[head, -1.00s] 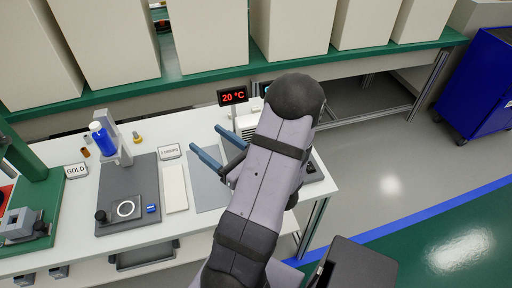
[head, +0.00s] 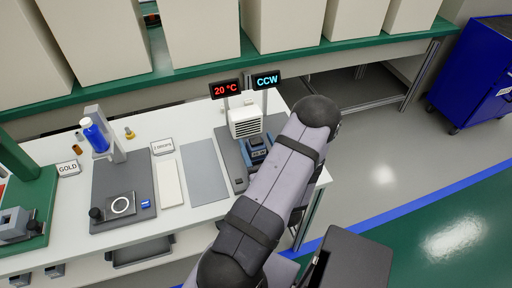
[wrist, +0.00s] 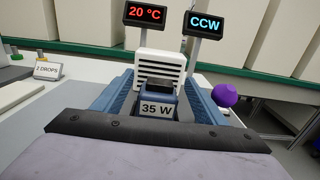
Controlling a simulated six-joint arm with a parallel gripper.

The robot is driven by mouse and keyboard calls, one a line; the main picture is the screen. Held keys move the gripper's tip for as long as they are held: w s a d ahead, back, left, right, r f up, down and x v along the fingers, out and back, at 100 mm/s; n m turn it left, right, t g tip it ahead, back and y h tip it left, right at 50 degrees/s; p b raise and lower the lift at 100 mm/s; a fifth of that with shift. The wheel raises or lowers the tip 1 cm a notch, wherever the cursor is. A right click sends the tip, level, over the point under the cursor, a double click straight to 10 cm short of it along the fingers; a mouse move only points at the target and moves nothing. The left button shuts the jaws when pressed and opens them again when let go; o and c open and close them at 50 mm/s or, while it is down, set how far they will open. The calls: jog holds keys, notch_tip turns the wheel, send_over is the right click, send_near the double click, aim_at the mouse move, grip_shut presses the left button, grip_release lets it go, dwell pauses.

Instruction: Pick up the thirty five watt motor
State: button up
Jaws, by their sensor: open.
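The thirty five watt motor (wrist: 158,90) is a small dark blue-grey block with a "35 W" label on its near face, in the middle of the wrist view. In the head view it shows small (head: 257,154), partly hidden by my arm. My gripper (wrist: 160,78) is open, with one blue finger on the left of the motor and one on the right. I see a gap beside the label; whether the fingers touch the motor I cannot tell. The motor's lower part is hidden by the gripper's dark edge.
A white vented box (wrist: 160,66) stands right behind the motor, below a red "20 °C" display (wrist: 145,14) and a "CCW" display (wrist: 204,25). A purple knob (wrist: 224,95) sits at the right. A bare grey mat (head: 205,170) lies left of the station.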

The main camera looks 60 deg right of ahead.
aim_at(255, 138)
jog(key=shift+f+p+x, duration=0.15)
jog(key=shift+p+x, duration=0.25)
jog(key=shift+x, duration=0.9)
jog(key=shift+f+p+x, duration=0.15)
jog(key=shift+p+x, duration=0.25)
jog(key=shift+x, duration=0.9)
jog(key=shift+r, duration=0.1)
jog(key=c, duration=1.6)
jog(key=shift+o, duration=0.2)
jog(key=shift+r, duration=0.15)
notch_tip(255, 138, up, 10)
jog(key=shift+f, duration=0.2)
